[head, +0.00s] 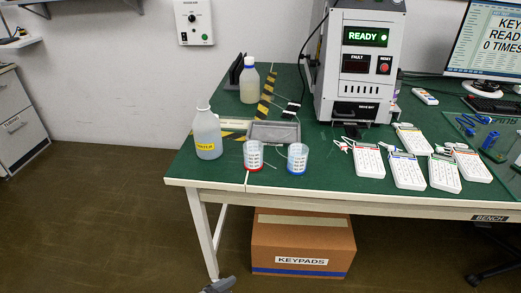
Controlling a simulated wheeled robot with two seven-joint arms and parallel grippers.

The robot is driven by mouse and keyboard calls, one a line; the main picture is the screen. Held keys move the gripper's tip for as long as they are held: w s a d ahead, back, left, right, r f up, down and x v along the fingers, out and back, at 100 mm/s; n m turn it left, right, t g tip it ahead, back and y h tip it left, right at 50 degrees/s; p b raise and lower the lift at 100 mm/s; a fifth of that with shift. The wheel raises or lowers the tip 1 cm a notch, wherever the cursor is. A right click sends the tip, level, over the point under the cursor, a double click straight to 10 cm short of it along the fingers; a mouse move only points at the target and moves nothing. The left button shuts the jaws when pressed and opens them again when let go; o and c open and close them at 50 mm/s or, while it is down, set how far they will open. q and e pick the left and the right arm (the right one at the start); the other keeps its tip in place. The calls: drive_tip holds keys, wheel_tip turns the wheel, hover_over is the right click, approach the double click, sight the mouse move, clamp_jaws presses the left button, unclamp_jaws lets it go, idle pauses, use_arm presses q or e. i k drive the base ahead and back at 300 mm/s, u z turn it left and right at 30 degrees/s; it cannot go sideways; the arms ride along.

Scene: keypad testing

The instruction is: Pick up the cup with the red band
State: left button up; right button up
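The cup with the red band (253,155) stands upright near the front left edge of the green bench top. It is a clear cup with dark printing, and the red band is around its base. A similar cup with a blue band (297,158) stands just to its right, with a small gap between them.
A bottle with a yellow label (207,135) stands close left of the red-banded cup. A grey tray (274,133) lies behind both cups. Several keypads (369,161) lie to the right, before the test machine (361,65). A cardboard box (302,245) is under the bench.

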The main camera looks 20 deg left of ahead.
sight(253, 150)
drive_tip(key=u, duration=0.5)
drive_tip(key=k, duration=0.6)
drive_tip(key=u, duration=1.25)
drive_tip(key=i, duration=1.5)
drive_tip(key=z, duration=0.75)
